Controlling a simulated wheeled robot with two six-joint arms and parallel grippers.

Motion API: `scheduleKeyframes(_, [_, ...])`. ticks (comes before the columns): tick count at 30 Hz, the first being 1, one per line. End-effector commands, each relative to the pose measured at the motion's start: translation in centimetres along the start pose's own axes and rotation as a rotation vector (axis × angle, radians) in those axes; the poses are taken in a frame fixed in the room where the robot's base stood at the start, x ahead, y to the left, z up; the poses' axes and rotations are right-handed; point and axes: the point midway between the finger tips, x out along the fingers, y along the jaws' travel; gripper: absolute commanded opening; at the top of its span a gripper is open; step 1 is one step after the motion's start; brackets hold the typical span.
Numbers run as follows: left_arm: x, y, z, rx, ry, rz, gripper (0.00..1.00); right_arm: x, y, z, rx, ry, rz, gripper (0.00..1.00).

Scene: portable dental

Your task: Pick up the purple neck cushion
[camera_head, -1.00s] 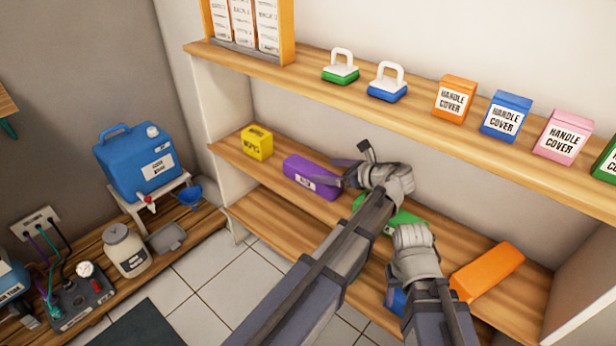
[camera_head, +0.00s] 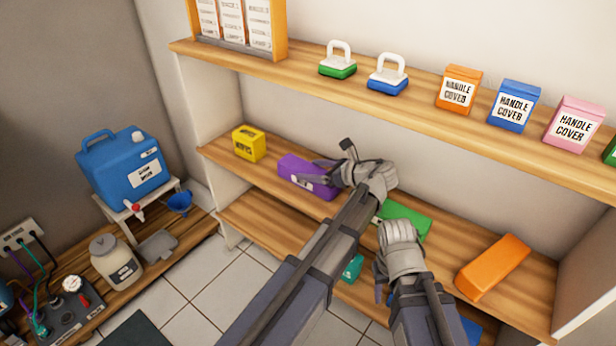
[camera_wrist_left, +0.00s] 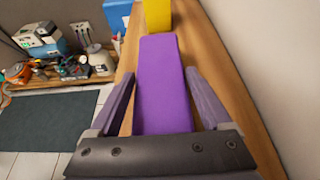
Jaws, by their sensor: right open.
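The purple neck cushion (camera_head: 296,167) lies on the middle shelf (camera_head: 222,150), to the right of a yellow box. It is a long block with a white label. My left gripper (camera_head: 318,172) reaches it from the right. In the left wrist view (camera_wrist_left: 160,75) its two fingers are spread, one along each side of the purple cushion (camera_wrist_left: 160,85), with small gaps. The cushion rests on the wood. The cushion's near end is hidden behind the gripper's palm. My right gripper (camera_head: 398,235) hangs lower, in front of the green block, open and holding nothing visible.
On the same shelf are the yellow box (camera_head: 249,143), a green block (camera_head: 408,218) and an orange block (camera_head: 492,266). The upper shelf (camera_head: 420,95) overhangs behind, with handle-cover boxes. A blue jug (camera_head: 122,170) stands at left. Wall is close on the right in the wrist view.

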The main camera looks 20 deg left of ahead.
Motion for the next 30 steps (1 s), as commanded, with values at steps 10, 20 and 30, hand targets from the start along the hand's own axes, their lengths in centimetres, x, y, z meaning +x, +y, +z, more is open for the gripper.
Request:
scheduleKeyframes(10, [0.0, 0.0, 0.0, 0.0, -0.001, 0.0, 0.34, 0.0, 0.0, 0.0, 0.0, 0.0, 0.0, 0.5])
scheduleKeyframes(20, [0.0, 0.0, 0.1, 0.0, -0.001, 0.0, 0.21, 0.0, 0.0, 0.0, 0.0, 0.0, 0.0, 0.5])
scheduleKeyframes(30, [-0.8, 0.0, 1.9, 0.0, -0.001, 0.0, 0.21, -2.0, 0.2, 0.1, 0.001, 0.0, -0.002, 0.5])
